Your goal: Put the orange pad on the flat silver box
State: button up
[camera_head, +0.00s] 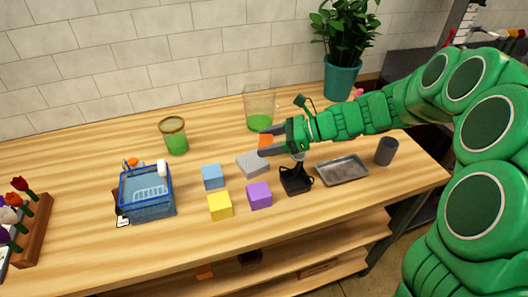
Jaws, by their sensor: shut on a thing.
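The orange pad (265,141) is between the fingers of my gripper (270,143), which is shut on it. The gripper partly hides the pad. The flat silver box (252,165) lies on the wooden table just below and slightly left of the gripper in the picture. The pad appears held above the table, near the box's far side. From this one view I cannot tell the exact height of the pad over the box.
A black holder (295,180) and metal tray (342,170) stand right. A glass vase (259,108) is behind; a blue basket (147,193) is left.

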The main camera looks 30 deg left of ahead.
jog(key=shift+w+a+f, duration=0.6)
jog(key=shift+w+f, duration=0.15)
jog(key=shift+f, duration=0.3)
jog(key=shift+w+a+f, duration=0.65)
jog(key=shift+w+f, duration=0.05)
jog(key=shift+f, duration=0.4)
jog(key=shift+w+a+f, duration=0.6)
jog(key=shift+w+f, duration=0.15)
jog(key=shift+f, duration=1.75)
jog(key=shift+f, duration=0.15)
jog(key=o, duration=1)
jog(key=shift+w+d+r, duration=0.1)
jog(key=shift+r, duration=0.1)
jog(key=v, duration=0.3)
jog(key=shift+r, duration=3.4)
